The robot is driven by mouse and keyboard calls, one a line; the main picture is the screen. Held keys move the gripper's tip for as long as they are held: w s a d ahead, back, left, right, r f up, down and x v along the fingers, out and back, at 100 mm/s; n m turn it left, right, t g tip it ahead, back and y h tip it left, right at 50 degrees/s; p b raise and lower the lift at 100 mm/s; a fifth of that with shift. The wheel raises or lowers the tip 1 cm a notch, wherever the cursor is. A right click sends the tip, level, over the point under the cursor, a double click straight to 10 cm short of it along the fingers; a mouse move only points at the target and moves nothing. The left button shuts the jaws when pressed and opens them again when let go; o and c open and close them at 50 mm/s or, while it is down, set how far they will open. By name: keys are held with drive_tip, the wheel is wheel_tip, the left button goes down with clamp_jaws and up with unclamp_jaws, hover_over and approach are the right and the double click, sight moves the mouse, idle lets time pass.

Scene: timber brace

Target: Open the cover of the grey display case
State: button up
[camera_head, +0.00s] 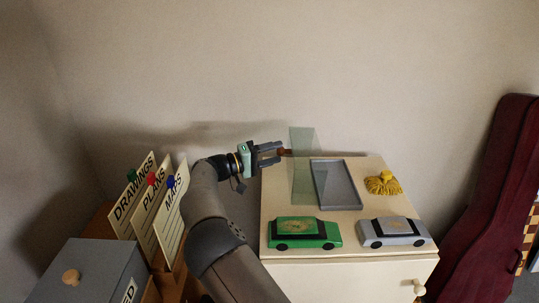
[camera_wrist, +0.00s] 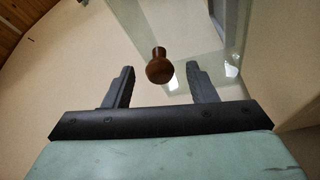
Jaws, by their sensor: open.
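The grey display case (camera_head: 336,185) lies on the cream cabinet top as a shallow tray. Its clear greenish cover (camera_head: 306,180) stands up steeply along the left side of the tray, so the case is open on top. A round brown knob (camera_head: 287,152) sticks out from the cover's left face near its upper part. My gripper (camera_head: 279,153) is open at the left of the cover, level with the knob. In the wrist view the knob (camera_wrist: 159,69) appears between the two fingertips, with gaps on both sides; its exact depth is hard to tell.
A green toy car (camera_head: 304,233) and a grey toy car (camera_head: 393,232) stand along the cabinet's front edge. A yellow tufted object (camera_head: 383,183) sits right of the case. Labelled boards (camera_head: 150,205) and a grey box (camera_head: 90,270) are at left.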

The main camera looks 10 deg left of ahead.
drive_tip(key=v, duration=1.7)
drive_tip(key=shift+a, duration=0.2)
wheel_tip(320, 180, up, 16)
drive_tip(key=p, duration=1.1)
